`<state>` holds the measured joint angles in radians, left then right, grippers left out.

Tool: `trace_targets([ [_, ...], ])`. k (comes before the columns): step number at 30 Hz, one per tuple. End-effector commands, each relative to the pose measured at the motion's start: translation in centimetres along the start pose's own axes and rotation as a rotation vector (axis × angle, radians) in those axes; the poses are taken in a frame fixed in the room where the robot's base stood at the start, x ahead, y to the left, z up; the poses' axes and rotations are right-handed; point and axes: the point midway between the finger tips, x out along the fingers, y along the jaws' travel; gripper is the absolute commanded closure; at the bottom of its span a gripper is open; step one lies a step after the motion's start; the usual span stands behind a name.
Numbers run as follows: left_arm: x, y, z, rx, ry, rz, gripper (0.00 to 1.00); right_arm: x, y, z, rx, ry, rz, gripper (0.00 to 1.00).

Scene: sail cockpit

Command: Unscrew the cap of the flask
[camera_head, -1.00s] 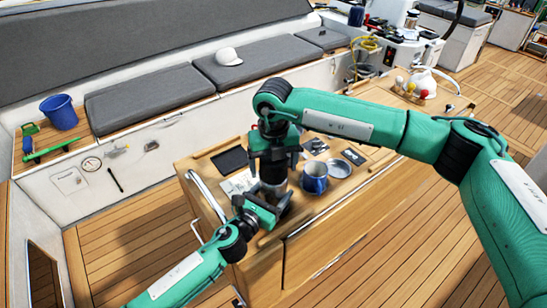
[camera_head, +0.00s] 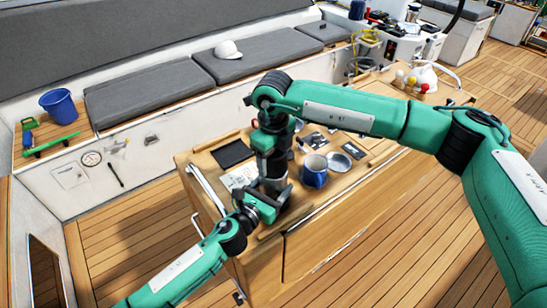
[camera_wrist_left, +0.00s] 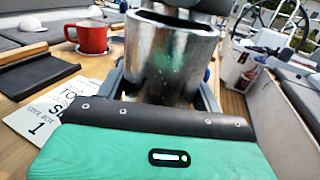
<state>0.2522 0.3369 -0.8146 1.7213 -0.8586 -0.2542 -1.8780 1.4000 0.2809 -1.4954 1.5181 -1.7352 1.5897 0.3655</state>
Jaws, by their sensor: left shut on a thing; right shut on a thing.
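The flask (camera_wrist_left: 170,65) is a shiny silver metal cylinder, upright in the left wrist view. My left gripper (camera_head: 271,190) is shut around its body from the side, with a finger on each side. My right gripper (camera_head: 270,152) comes down from above and is shut on the top of the flask, where the cap is. The cap is mostly hidden by the right gripper and cut off by the top of the left wrist view. In the head view the grippers cover most of the flask.
A blue mug (camera_head: 314,171) stands on the wooden table (camera_head: 330,200) just right of the grippers, near a metal dish (camera_head: 339,161). A dark tray (camera_head: 232,153) and a printed card (camera_head: 240,176) lie to the left. A red mug (camera_wrist_left: 92,38) shows in the left wrist view.

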Motion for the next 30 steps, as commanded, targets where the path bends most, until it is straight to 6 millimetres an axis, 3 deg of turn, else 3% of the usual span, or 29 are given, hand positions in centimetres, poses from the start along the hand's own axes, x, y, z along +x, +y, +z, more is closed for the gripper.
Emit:
trace_targets([
  [6, -0.02, 0.03, -0.04, -0.001, 0.001, 0.000, 0.97, -0.10, -0.11, 0.00, -0.329, 0.000, -0.002, 0.61],
  [11, -0.02, 0.03, -0.04, -0.001, 0.001, 0.000, 0.97, -0.12, -0.11, 0.01, -0.477, 0.000, -0.002, 0.61],
  [30, -0.01, 0.02, -0.04, 0.000, 0.001, 0.000, 0.97, -0.15, -0.11, 0.02, -0.475, 0.000, -0.002, 0.61],
])
